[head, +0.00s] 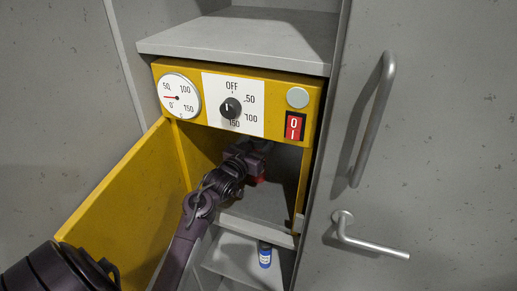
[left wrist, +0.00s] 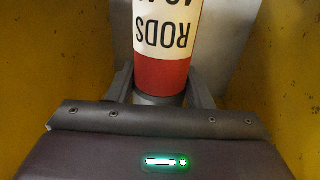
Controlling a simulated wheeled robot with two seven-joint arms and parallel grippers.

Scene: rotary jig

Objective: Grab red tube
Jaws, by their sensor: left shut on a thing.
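The red tube (left wrist: 163,72) stands out in the left wrist view, with a red band, a white label reading "RODS" and a dark grey end. My left gripper (left wrist: 162,92) is shut on it, one finger on each side near the dark end. In the head view, my left gripper (head: 258,158) is inside the yellow compartment below the dial panel. Only a small red part of the tube (head: 261,180) shows beside it there; the rest is hidden. My right gripper is not in view.
The yellow door (head: 115,200) hangs open at the left. The panel (head: 232,103) with a gauge, knob and red switch is just above my arm. A blue bottle (head: 265,257) stands on a grey step below. A grey door with handles (head: 374,120) is at the right.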

